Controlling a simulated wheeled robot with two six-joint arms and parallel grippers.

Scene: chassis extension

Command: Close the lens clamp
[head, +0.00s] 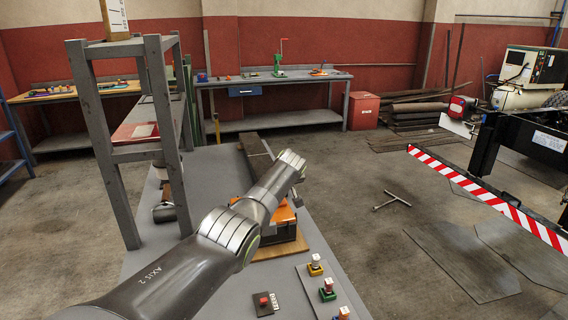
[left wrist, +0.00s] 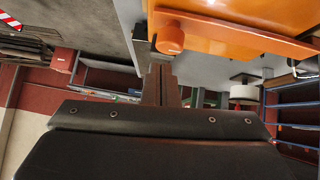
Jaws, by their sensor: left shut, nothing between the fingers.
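A black and orange device (head: 283,232) sits on a wooden board on the grey bench, partly hidden behind my left arm. In the left wrist view its orange body (left wrist: 235,35) fills the upper right, with a round orange knob (left wrist: 170,38) below its edge. My left gripper (left wrist: 160,82) shows there as two dark fingers shut together with nothing between them. Its tips appear close to the knob; I cannot tell whether they touch it. In the head view the left gripper is hidden behind my arm. I cannot clearly make out the lens clamp. My right gripper is not in view.
On the grey bench (head: 218,160), a panel (head: 328,285) with several coloured buttons and a small red-button plate (head: 264,303) lie in front of the device. A grey metal rack (head: 110,170) stands at the left.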

